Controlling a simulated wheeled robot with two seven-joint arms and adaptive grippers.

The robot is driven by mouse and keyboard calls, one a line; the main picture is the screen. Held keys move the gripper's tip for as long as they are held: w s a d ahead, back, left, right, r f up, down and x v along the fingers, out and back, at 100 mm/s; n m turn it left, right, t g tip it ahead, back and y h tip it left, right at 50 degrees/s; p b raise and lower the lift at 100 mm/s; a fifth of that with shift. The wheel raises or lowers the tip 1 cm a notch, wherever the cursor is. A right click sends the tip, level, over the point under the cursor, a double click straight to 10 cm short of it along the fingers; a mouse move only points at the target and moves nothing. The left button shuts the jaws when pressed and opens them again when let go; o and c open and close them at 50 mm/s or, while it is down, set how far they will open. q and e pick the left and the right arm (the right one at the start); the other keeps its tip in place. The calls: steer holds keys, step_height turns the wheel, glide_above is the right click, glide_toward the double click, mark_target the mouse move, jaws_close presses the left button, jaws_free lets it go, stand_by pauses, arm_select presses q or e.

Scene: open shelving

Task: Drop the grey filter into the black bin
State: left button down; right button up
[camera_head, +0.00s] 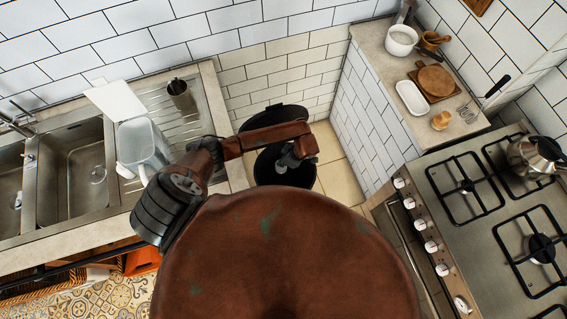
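The black bin (301,180) stands on the floor between the counters, with its dark round lid (262,123) raised behind it. My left arm reaches across the bin, and my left gripper (287,161) hangs over the bin's mouth. The gripper shows small and dark, so I cannot tell whether its fingers are open or shut. I cannot clearly make out the grey filter; a small grey shape at the gripper could be fingers or the filter. My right gripper is not in view.
A clear jug (140,142) and a white flat piece (114,99) stand by the sink (72,165) at left. A metal cup (178,89) is on the drainer. A gas stove (470,215) is at right. Tiled walls close in behind the bin.

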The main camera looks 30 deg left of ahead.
arm_select(q)
steer(key=c, duration=2.1)
jaws_free()
steer(key=v, duration=1.2)
steer(key=shift+a, duration=0.1)
